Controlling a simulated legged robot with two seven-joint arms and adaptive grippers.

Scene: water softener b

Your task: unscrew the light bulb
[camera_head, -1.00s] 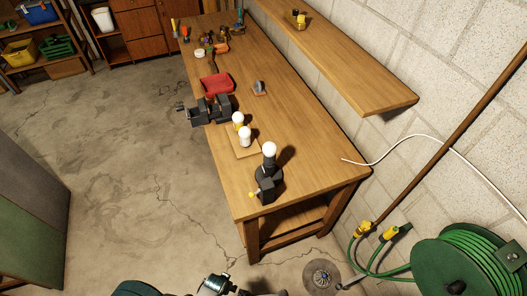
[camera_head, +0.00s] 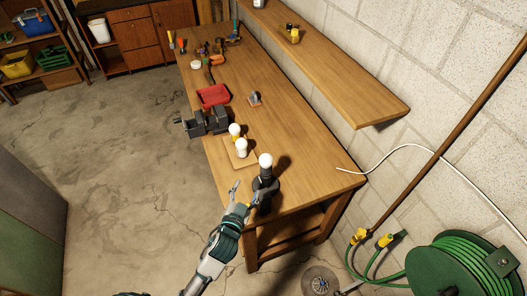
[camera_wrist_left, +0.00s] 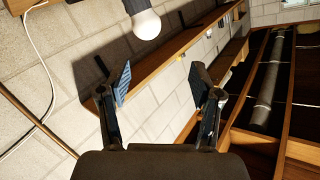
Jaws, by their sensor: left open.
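A white light bulb (camera_head: 265,160) stands upright in a black lamp base (camera_head: 266,184) near the front end of the workbench. It also shows in the left wrist view as a bulb (camera_wrist_left: 146,25) in a grey socket, bulb end down. Two more white bulbs, a rear one (camera_head: 235,130) and a front one (camera_head: 241,148), stand on a small wooden board (camera_head: 246,163) behind the lamp. My left gripper (camera_head: 245,189) is open and empty, left of the lamp base and lower than the bulb in the picture. In the wrist view its spread fingers (camera_wrist_left: 160,80) are apart from the bulb. My right gripper is out of view.
A black vise (camera_head: 208,122), a red tray (camera_head: 213,96) and several tools lie farther back on the bench (camera_head: 290,135). A wooden shelf (camera_head: 330,62) runs along the block wall. A green hose reel (camera_head: 455,270) stands at the lower right. Floor left of the bench is clear.

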